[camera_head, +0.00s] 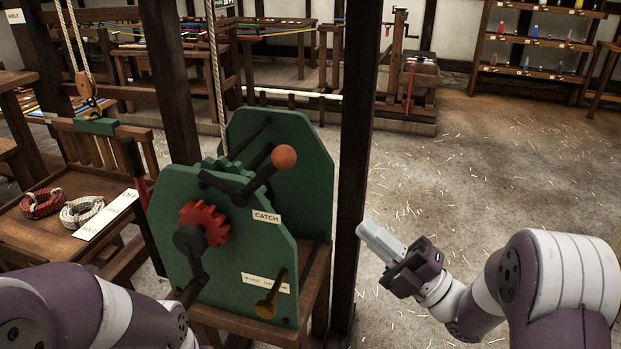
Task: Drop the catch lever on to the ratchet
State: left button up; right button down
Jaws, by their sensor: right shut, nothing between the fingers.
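The catch lever is a black bar with an orange ball knob (284,157). It sits at the top of the green winch frame (247,248), above the "CATCH" label (266,216), with its knob end tilted up to the right. The ratchet is a red toothed wheel (205,222) on the frame's front, below and left of the lever. The lever's black inner end lies above the wheel; I cannot tell whether it touches. My right gripper (367,233) is shut and empty, right of the frame and clear of the lever. My left arm shows at bottom left; its gripper is not visible.
A dark post (353,150) stands between the frame and my right gripper. A black crank (190,257) and a brass lever (270,295) are on the frame's front. A rope (216,75) runs up from the winch. Rope coils (82,211) lie at left. Open floor lies right.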

jog(key=p, duration=0.4)
send_near(293, 163)
jog(key=f+x, duration=0.1)
jog(key=x, duration=0.5)
jog(key=shift+w+a+r, duration=0.3)
jog(key=shift+w+a, duration=0.05)
jog(key=shift+a, duration=0.1)
jog(key=shift+r, duration=0.15)
jog(key=shift+w+a+r+g+h+p, duration=0.1)
jog(key=shift+a+r+g+h+p, duration=0.15)
jog(key=shift+r+g+p, duration=0.2)
jog(key=w+a+r+n+g+h+p, duration=0.1)
jog(key=w+a+r+g+h+p, duration=0.1)
jog(key=a+r+h+p, duration=0.3)
jog(key=a+r+g+p, duration=0.1)
jog(key=a+p, duration=0.1)
jog(key=shift+w+a+n+p, duration=0.2)
jog(key=shift+a+n+p, duration=0.1)
jog(key=shift+n, duration=0.1)
jog(key=shift+r+h, duration=0.1)
jog(key=shift+h, duration=0.15)
